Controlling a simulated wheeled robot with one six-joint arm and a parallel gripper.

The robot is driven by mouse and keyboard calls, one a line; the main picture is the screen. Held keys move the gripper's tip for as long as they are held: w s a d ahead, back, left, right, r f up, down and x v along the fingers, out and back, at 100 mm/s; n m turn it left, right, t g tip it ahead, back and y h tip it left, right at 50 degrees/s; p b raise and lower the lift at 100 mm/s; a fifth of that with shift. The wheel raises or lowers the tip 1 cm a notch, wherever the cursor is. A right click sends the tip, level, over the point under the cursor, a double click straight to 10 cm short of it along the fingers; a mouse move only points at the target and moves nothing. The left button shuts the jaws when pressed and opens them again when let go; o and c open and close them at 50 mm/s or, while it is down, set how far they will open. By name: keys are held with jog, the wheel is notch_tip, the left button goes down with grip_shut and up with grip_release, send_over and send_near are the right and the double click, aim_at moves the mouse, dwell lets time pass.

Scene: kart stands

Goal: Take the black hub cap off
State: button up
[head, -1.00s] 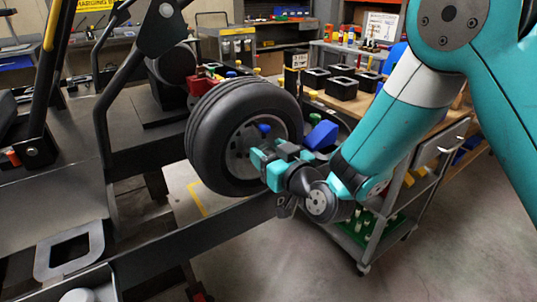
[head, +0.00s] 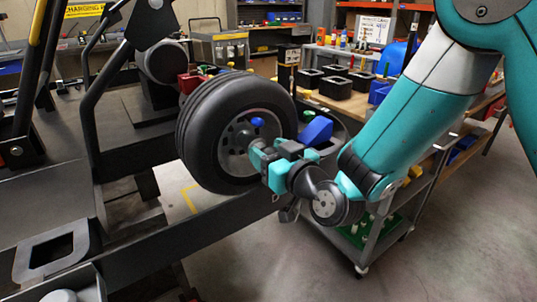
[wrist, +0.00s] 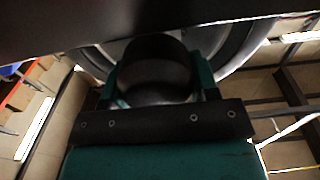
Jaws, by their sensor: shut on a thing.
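The kart wheel (head: 203,140) has a black tyre and a grey rim (head: 234,150) with round holes. A blue knob (head: 257,122) shows at the rim. My teal gripper (head: 259,159) is in front of the rim's middle, coming from the right. In the wrist view, its two teal fingers are on either side of the black domed hub cap (wrist: 154,70), and my gripper is shut on it. The wheel rim shows behind the cap there. In the head view the cap is hidden by the fingers. Whether it still touches the hub I cannot tell.
A grey trolley (head: 372,236) stands right of the wheel, under my arm. A blue bin (head: 317,130) is just behind my gripper. A workbench (head: 345,106) with several black boxes lies behind. The kart's dark frame (head: 150,250) fills the left. Floor at lower right is clear.

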jog(key=shift+s+d+f, duration=0.1)
jog(key=shift+s+d, duration=0.05)
jog(key=shift+s, duration=0.05)
jog(key=shift+b+v, duration=0.75)
jog(key=shift+b, duration=0.25)
jog(key=shift+s+d, duration=0.15)
